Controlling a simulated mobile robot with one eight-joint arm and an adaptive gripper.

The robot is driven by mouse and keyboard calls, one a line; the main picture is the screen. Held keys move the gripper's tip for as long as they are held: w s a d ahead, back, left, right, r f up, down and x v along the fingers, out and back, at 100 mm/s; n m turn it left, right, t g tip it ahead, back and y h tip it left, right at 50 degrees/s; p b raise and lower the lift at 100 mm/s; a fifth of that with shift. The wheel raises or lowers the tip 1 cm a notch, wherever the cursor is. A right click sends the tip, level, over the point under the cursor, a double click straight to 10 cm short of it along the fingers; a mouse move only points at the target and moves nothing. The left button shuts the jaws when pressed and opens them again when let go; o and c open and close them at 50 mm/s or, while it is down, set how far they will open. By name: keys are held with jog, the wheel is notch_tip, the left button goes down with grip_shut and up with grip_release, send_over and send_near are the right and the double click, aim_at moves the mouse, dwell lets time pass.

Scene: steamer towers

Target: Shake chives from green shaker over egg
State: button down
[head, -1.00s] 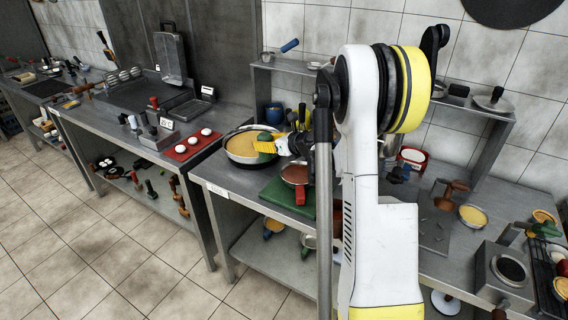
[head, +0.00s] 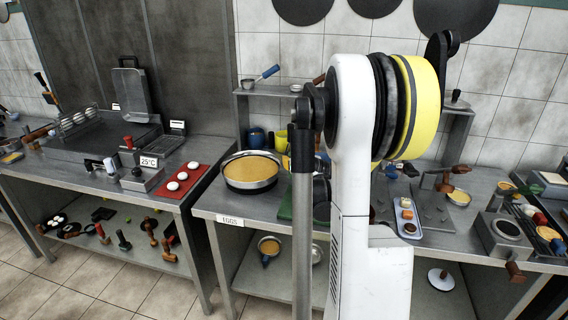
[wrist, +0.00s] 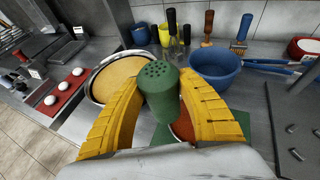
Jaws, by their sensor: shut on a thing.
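My gripper (wrist: 162,106) has yellow ribbed fingers in the wrist view and is shut on the green shaker (wrist: 160,92). The shaker's perforated top faces the camera. A round pan (wrist: 97,90) with a smooth yellow filling is beyond the left finger; the shaker is beside it in the picture. The pan also shows in the head view (head: 250,186), on the steel table. Several white eggs (wrist: 50,100) sit on a red tray (wrist: 44,115) to the left, and also show in the head view (head: 183,176). In the head view my arm hides the gripper and shaker.
A blue pot (wrist: 214,82) stands right of the shaker with tools behind it. A green board (wrist: 236,118) and a pan of red-brown content (wrist: 185,130) lie partly under the right finger. A gap separates the egg table from the pan's table.

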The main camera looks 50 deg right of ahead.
jog(key=shift+d, duration=0.15)
jog(key=shift+s, duration=0.1)
